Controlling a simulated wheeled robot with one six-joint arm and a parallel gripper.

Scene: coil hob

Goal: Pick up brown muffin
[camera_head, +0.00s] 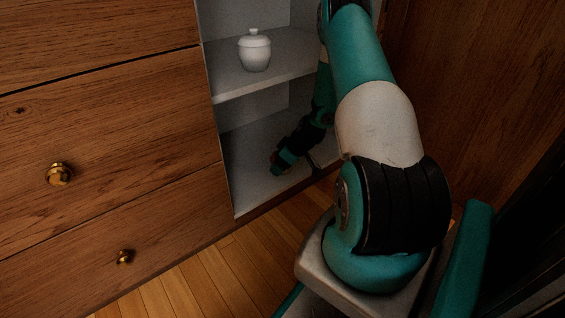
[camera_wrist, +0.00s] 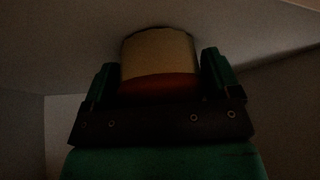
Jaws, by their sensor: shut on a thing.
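In the wrist view, the brown muffin (camera_wrist: 158,52) shows as a rounded thing with a tan part and a darker reddish-brown part. It sits between the two green fingers of my gripper (camera_wrist: 158,68), which is shut on it. The picture is dark, so fine detail is lost. In the head view, my gripper (camera_head: 281,163) is low inside the open cabinet, close to the bottom shelf (camera_head: 254,190). I cannot make out the muffin there. I cannot tell whether it touches the shelf.
A white lidded jar (camera_head: 254,51) stands on the shelf above (camera_head: 262,82). The cabinet's left wall edge (camera_head: 215,122) is near my gripper. Wooden drawers with brass knobs (camera_head: 60,174) are at left, and a wooden panel (camera_head: 475,75) is at right.

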